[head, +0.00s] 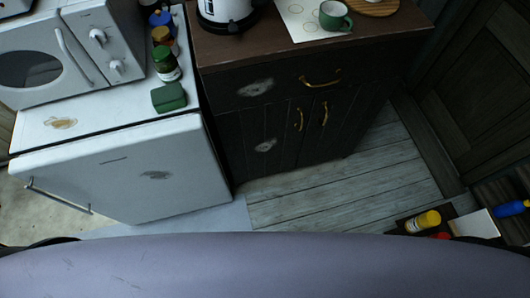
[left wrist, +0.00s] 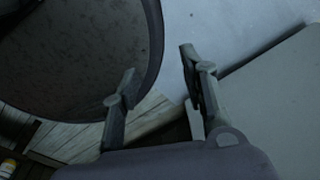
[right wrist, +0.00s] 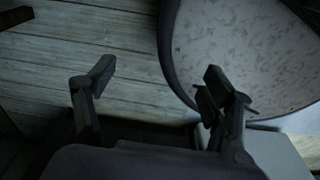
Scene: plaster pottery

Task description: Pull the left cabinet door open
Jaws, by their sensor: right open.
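The dark wooden cabinet (head: 275,125) stands in the middle of the head view, with a drawer above two doors. The left door (head: 277,137) has a brass handle (head: 299,120) near its right edge and looks shut. The right door (head: 333,130) has a matching handle (head: 323,113) and looks shut too. My left gripper (left wrist: 156,62) is open and empty, with floor and part of my round base beyond it. My right gripper (right wrist: 158,75) is open and empty above the floor planks. Neither gripper shows in the head view, and the cabinet is not recognisable in the wrist views.
A white fridge (head: 130,172) with a microwave (head: 72,50) and several jars on top stands left of the cabinet. A kettle (head: 228,12) and green mug (head: 334,15) sit on the cabinet. Plank floor (head: 345,188) before it is clear; bottles lie low right, including a yellow one (head: 423,221).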

